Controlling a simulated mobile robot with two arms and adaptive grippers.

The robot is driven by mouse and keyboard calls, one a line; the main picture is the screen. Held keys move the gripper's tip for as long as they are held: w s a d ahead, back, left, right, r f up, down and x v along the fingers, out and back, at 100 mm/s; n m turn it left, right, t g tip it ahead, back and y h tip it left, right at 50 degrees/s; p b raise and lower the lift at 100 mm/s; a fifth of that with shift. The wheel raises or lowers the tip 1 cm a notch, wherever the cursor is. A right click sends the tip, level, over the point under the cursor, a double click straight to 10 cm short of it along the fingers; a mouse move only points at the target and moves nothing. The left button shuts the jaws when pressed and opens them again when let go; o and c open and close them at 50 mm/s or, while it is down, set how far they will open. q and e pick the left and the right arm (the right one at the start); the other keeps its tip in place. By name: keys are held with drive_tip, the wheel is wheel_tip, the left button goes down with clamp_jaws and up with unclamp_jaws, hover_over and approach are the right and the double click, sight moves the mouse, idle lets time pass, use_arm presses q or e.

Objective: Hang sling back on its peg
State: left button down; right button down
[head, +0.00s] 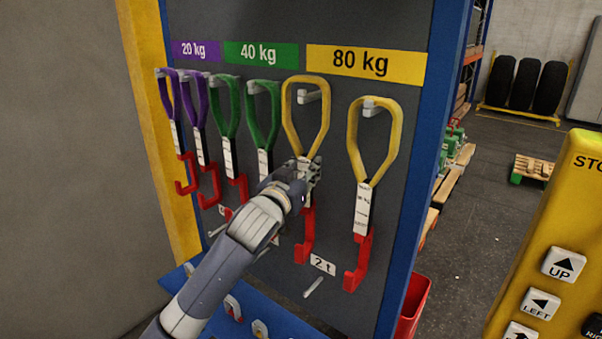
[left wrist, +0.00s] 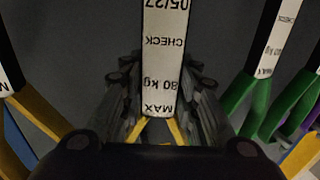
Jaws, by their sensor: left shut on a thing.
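A yellow sling (head: 327,119) with a white tag and a red hook (head: 304,244) is upright in front of the dark board under the 80 kg sign (head: 365,64). My left gripper (head: 306,172) is shut on its tag. The left wrist view shows the white tag (left wrist: 163,60) between the fingers, reading MAX 80 kg. A grey peg (head: 313,97) shows inside the yellow loop, below its top. I cannot tell whether the loop is around the peg or in front of it. My right gripper is not in view.
A second yellow sling (head: 396,140) hangs on a peg to the right. Green slings (head: 236,110) and purple slings (head: 187,105) hang close on the left. A bare lower peg (head: 313,287) sticks out by the 2 t label (head: 322,264). A yellow control pendant (head: 560,230) stands at right.

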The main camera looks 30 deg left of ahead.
use_arm(q)
drive_tip(key=shift+w, duration=0.4)
drive_tip(key=shift+w+d+f+b, duration=0.1)
drive_tip(key=shift+w+f+b, duration=0.2)
drive_tip(key=shift+f, duration=0.2)
drive_tip(key=shift+w+f+b, duration=0.25)
drive_tip(key=shift+f, duration=0.25)
